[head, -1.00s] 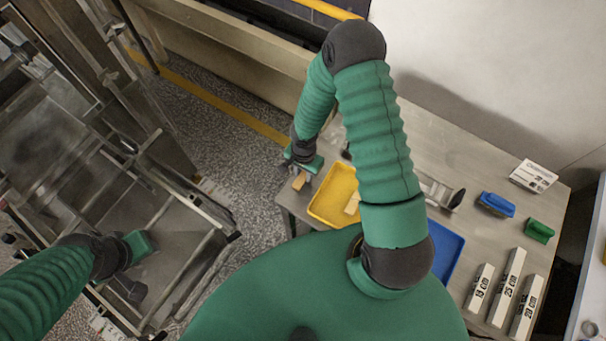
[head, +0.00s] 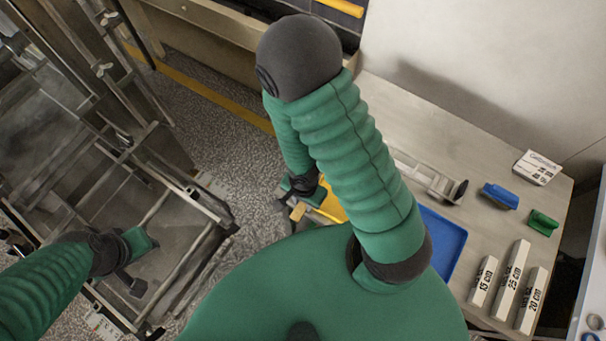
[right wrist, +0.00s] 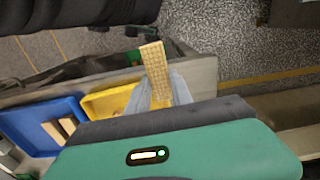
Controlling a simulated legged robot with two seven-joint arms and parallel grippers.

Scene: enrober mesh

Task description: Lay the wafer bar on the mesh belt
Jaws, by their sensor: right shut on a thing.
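My right gripper (head: 299,198) is shut on a tan wafer bar (head: 297,212) beside the left end of the steel table. In the right wrist view the bar (right wrist: 154,72) has a waffle grid and sticks out lengthwise past the fingertips (right wrist: 157,97). My left gripper (head: 143,243) hangs over the metal machine at the left; its fingers are too unclear to tell open from shut. The machine has a grey, flat surface (head: 180,232) between rails; I cannot make out which part is the mesh belt.
A yellow tray (head: 333,206) is mostly hidden behind my right arm. A blue tray (head: 446,239) lies on the steel table (head: 420,128), and tan pieces show in it in the wrist view. Blocks and labelled bars stand farther right. Speckled floor separates table and machine.

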